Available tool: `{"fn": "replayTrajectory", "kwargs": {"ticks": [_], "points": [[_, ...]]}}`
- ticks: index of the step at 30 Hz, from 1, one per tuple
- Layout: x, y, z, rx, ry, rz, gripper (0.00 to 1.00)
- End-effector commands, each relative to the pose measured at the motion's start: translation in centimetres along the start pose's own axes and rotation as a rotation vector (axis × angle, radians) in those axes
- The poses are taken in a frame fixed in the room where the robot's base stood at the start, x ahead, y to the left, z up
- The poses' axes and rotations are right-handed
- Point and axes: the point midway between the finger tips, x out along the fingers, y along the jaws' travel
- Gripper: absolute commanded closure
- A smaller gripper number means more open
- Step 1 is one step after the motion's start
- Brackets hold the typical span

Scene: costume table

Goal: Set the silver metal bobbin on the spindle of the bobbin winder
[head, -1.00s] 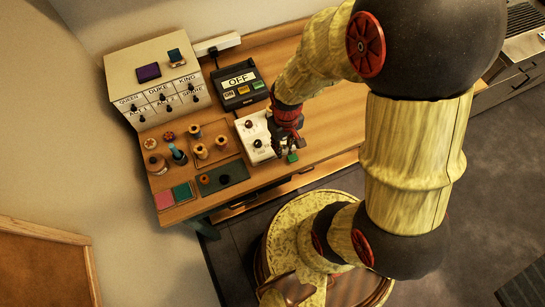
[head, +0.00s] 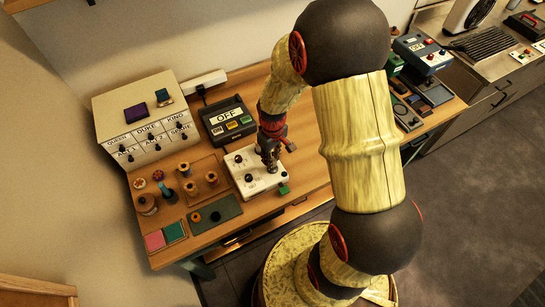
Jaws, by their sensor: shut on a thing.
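The white box with dark knobs (head: 246,184), which looks like the bobbin winder, stands near the table's front edge. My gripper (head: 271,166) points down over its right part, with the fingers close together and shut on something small. I take this to be the silver metal bobbin, but it is too small and hidden by the fingers to make out. The spindle cannot be told apart behind my gripper. Whether the held thing touches the box cannot be told. A small green part (head: 284,190) shows at the box's front right corner.
A black device reading OFF (head: 226,121) stands behind the winder. Left are a wooden tray with spools (head: 212,178), a dark green mat (head: 229,207), pink and green squares (head: 155,240) and a labelled cabinet (head: 120,113). The wooden table (head: 313,165) is clear just right of my gripper.

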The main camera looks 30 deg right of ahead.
Motion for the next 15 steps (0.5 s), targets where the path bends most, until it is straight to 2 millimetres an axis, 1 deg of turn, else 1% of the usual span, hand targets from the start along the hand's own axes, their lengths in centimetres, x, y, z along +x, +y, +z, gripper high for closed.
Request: {"fn": "replayTrajectory", "kwargs": {"ticks": [1,6,9,15], "points": [[0.9,0.0,0.0,0.000,-0.001,0.000,0.94],[2.2,0.0,0.0,0.000,0.000,0.000,0.94],[2.5,0.0,0.0,0.000,0.000,0.000,0.94],[2.5,0.0,0.0,0.000,0.001,0.000,0.94]]}}
